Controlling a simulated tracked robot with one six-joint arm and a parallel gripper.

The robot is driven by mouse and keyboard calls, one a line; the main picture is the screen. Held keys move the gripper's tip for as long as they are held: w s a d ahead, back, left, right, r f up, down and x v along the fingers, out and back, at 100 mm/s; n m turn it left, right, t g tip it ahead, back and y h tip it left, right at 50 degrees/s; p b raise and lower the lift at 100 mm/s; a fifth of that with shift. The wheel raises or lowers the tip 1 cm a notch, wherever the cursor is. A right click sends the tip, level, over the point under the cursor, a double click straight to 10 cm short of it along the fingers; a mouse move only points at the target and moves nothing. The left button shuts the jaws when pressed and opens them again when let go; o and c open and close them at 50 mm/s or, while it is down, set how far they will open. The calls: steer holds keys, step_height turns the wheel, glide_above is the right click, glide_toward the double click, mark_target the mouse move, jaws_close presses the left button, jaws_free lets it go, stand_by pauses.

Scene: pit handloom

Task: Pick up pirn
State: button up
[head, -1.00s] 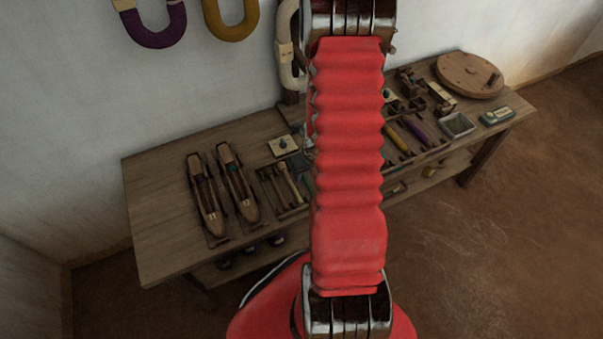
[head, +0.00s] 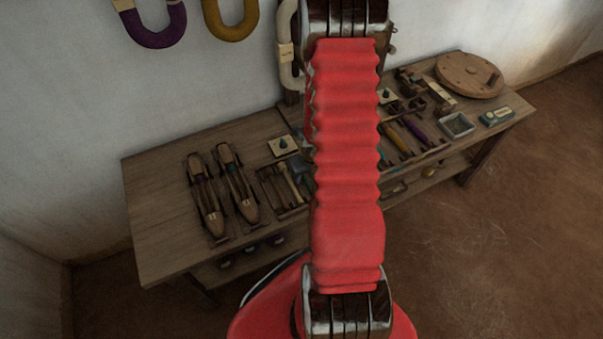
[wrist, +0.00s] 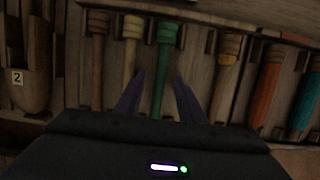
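Several pirns lie side by side in a wooden rack in the wrist view: a brown one (wrist: 97,60), a cream one (wrist: 131,55), a green one (wrist: 164,62), a yellow-banded one (wrist: 223,75), an orange one (wrist: 265,88) and a teal one (wrist: 304,105). My gripper (wrist: 159,92) is open, its two dark fingers apart on either side of the green pirn's lower part in the picture. Nothing shows between the fingers except that pirn; I cannot tell whether they are down at its height. In the head view my arm hides the gripper and the middle of the rack.
The wooden bench (head: 155,215) stands along the wall. Two boat shuttles (head: 205,195) (head: 237,182) lie on its left part; one marked 2 (wrist: 30,85) shows in the wrist view.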

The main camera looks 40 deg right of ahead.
jaws_close()
stand_by(0.4)
steer(key=shift+r, duration=0.35)
